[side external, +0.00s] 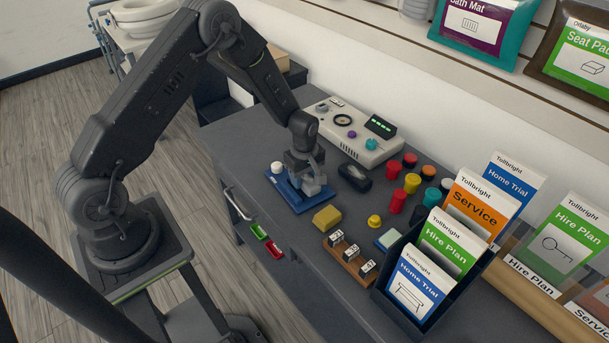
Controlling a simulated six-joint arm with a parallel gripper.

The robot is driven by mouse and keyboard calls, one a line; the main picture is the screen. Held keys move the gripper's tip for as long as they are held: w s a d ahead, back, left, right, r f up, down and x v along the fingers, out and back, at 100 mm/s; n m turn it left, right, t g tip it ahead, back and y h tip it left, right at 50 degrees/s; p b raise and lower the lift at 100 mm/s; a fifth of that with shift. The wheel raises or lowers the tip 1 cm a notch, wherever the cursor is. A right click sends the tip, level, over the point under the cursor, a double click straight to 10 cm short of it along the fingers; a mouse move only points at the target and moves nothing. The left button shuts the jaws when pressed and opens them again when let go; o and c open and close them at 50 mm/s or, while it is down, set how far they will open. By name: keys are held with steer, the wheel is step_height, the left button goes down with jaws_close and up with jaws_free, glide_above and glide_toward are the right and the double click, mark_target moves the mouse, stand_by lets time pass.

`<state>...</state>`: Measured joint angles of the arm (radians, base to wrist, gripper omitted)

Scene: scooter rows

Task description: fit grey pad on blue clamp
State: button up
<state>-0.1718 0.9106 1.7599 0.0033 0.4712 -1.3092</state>
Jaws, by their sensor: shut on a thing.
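The blue clamp (299,204) lies flat on the grey worktop, with a white round knob (277,168) at its far left corner. My gripper (312,184) points down over the right part of the clamp. It is shut on a small grey piece, which looks like the grey pad (313,187). The pad is low over the clamp. I cannot tell whether it touches the clamp, and my fingers partly hide it.
A beige control box (350,130) stands behind, with a black object (354,177) before it. A yellow block (326,218) lies close to the front right. Several coloured cylinders (396,169) and a dark leaflet holder (400,312) stand to the right. A drawer handle (238,205) is at the front left.

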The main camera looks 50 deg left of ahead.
steer(key=shift+f, duration=0.2)
steer(key=o, duration=1)
steer(key=shift+o, duration=0.5)
steer(key=o, duration=0.3)
steer(key=shift+o, duration=0.2)
steer(key=shift+r, duration=0.1)
steer(key=shift+r, duration=2.85)
